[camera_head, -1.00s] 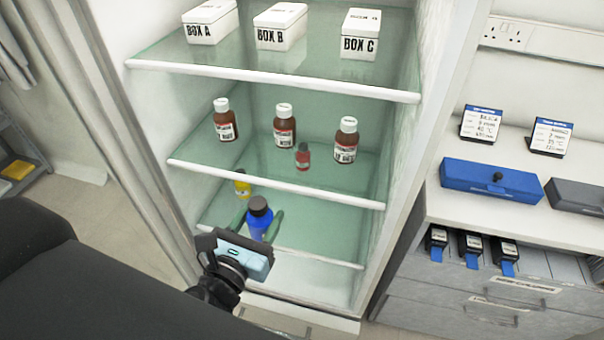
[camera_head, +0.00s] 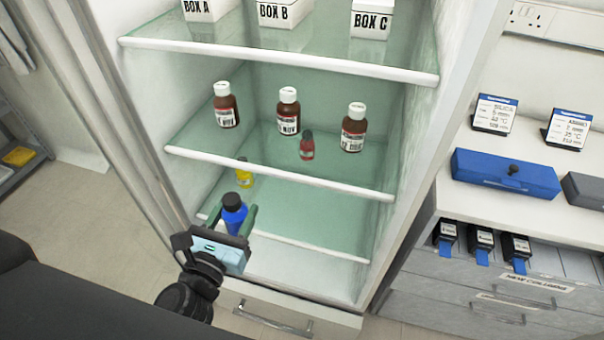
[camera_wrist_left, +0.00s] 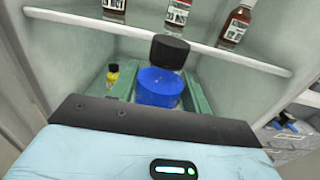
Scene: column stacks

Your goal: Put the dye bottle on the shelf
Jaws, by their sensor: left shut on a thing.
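The dye bottle, blue with a black cap (camera_head: 234,212), is held upright between the green fingers of my left gripper (camera_head: 236,222), in front of the lower glass shelf (camera_head: 310,215). In the left wrist view the blue bottle (camera_wrist_left: 160,88) sits between both fingers, below its black cap. A small yellow bottle (camera_head: 244,173) stands at the left of the lower shelf, behind the held bottle. Whether the blue bottle touches the shelf cannot be told. My right gripper does not show.
A white counter with a blue box (camera_head: 505,174) stands at the right.

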